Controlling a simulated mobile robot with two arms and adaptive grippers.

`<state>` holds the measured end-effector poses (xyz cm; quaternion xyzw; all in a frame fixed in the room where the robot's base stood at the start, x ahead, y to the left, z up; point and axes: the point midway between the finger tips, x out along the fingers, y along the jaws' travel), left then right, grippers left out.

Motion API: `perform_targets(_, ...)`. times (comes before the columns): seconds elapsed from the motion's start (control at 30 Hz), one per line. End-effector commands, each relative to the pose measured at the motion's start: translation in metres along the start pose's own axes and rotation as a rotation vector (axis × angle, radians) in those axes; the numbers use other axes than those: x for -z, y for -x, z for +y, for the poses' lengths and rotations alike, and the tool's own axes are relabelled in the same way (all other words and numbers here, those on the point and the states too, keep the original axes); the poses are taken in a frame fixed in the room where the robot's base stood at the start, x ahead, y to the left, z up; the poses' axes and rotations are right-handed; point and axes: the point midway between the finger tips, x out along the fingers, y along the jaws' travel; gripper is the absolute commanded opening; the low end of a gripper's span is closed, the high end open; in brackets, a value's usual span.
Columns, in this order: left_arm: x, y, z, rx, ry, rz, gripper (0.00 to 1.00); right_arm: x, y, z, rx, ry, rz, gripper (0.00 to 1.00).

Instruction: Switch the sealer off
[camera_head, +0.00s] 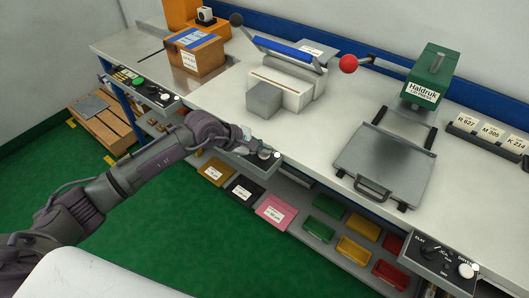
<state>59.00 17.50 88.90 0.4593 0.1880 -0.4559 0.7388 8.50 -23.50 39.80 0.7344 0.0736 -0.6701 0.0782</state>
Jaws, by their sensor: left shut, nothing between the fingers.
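The sealer (303,90) appears to be the pale machine with a raised blue bar, standing in the middle of the bench; a grey block sits at its front. A small grey control box (236,159) is fixed at the bench's front edge below it, with a light knob or button at its right end. My left gripper (268,152) is shut and empty, over this box. It hides most of the box's face, so the switch position cannot be seen, nor whether the fingers touch it. My right gripper is not in view.
A control panel with a green button (138,83) is on the bench edge at left; another panel (432,261) is at lower right. A green press (430,75) with a red-knobbed lever and a grey plate (385,163) stands at right. A cardboard box (196,57) stands at back left.

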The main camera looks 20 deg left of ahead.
Motion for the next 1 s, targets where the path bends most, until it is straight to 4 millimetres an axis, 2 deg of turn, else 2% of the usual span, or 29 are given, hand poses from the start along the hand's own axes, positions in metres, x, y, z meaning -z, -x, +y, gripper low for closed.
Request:
perform_targets(0.47, 0.002, -0.002, -0.002, 0.001, 0.000, 0.001, 0.00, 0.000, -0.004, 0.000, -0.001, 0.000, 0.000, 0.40)
perform_targets(1.0, -0.005, 0.007, 0.005, 0.000, 0.000, 0.000, 0.00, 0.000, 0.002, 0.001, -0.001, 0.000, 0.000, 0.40)
